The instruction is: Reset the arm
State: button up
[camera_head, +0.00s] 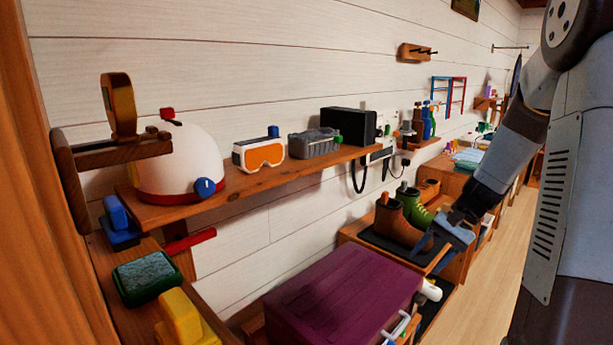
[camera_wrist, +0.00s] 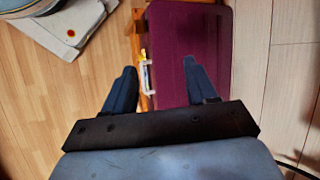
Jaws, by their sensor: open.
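My gripper (camera_head: 440,250) hangs at the end of my arm at the right of the head view, just beyond the far right end of a purple case and in front of the boots. In the wrist view my gripper (camera_wrist: 160,90) shows two dark blue fingers spread wide apart, with nothing between them. The purple case (camera_wrist: 172,45) lies below the fingers there, with a white handle on its left side. In the head view the purple case (camera_head: 340,290) sits low near the front. My arm is partly bent downward.
A wall shelf (camera_head: 250,182) holds a white helmet (camera_head: 185,160), orange goggles (camera_head: 258,155), a grey basket (camera_head: 314,142) and a black box (camera_head: 348,124). Boots (camera_head: 395,220) stand on a dark mat behind my gripper. The wood floor (camera_head: 485,285) at the right is clear.

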jog(key=s+a+r+n+t+h, duration=0.3)
jog(key=s+r, duration=0.6)
jog(key=s+a+r+n+t+h, duration=0.3)
jog(key=s+r+n, duration=0.1)
jog(key=s+r, duration=0.5)
jog(key=shift+s+a+h, duration=0.25)
jog(key=shift+s+h, duration=0.05)
jog(key=shift+s, duration=0.45)
